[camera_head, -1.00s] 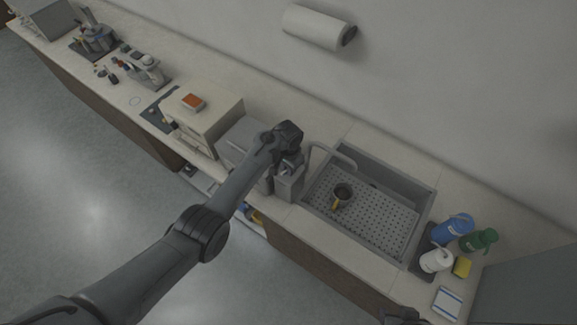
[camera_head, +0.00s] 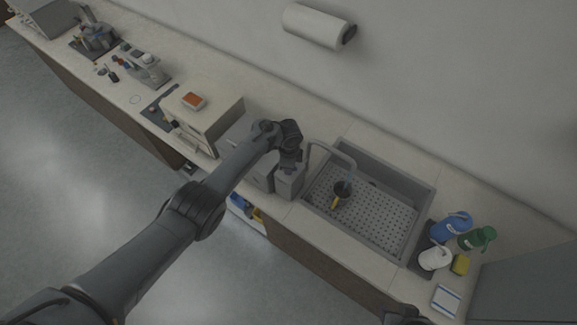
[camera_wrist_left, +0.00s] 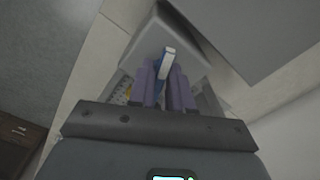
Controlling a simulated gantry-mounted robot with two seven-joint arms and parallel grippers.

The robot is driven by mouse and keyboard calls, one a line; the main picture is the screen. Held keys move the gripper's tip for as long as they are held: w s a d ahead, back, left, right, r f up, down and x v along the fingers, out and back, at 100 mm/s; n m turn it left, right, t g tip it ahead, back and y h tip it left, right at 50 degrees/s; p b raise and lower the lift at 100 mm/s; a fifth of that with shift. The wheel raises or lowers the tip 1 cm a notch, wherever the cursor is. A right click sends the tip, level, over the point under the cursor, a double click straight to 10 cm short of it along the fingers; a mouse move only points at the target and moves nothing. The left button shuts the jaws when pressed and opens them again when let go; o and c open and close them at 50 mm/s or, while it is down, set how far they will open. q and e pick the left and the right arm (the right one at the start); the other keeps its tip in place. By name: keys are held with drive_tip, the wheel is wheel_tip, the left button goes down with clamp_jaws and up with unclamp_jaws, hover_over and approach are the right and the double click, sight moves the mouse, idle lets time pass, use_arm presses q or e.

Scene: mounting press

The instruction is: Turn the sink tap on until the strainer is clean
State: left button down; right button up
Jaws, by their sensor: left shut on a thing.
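The strainer (camera_head: 340,190), a dark round cup with a yellow handle, sits on the perforated floor of the sink (camera_head: 385,246). The grey tap spout (camera_head: 330,147) arches from the left rim over it, and a blue streak like water shows between the spout and the strainer. My left gripper (camera_head: 291,160) is beside the tap at the sink's left end. In the left wrist view its purple fingers (camera_wrist_left: 164,88) are shut on a thin blue tap lever with a pale tip (camera_wrist_left: 168,52). A dark part of my right arm (camera_head: 403,315) shows at the bottom edge; its jaws cannot be made out.
Blue (camera_head: 452,226), green (camera_head: 478,238) and white (camera_head: 434,258) bottles and a yellow sponge (camera_head: 460,264) stand right of the sink. Grey boxes (camera_head: 288,182) stand under my left wrist. A beige cabinet (camera_head: 222,118) is farther left. A paper roll (camera_head: 314,27) hangs on the wall.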

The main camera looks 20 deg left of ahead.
use_arm(q)
drive_tip(key=shift+a+f+m+b, duration=0.15)
drive_tip(key=shift+m+b, duration=0.25)
drive_tip(key=shift+m, duration=1.3)
drive_tip(key=shift+s+m, duration=0.1)
drive_tip(key=shift+m, duration=0.2)
drive_tip(key=c, duration=1.1)
unclamp_jaws()
drive_tip(key=shift+o, duration=0.2)
drive_tip(key=shift+r, duration=0.3)
wheel_tip(320, 180, up, 10)
drive_tip(key=p, duration=0.3)
drive_tip(key=shift+r, duration=0.2)
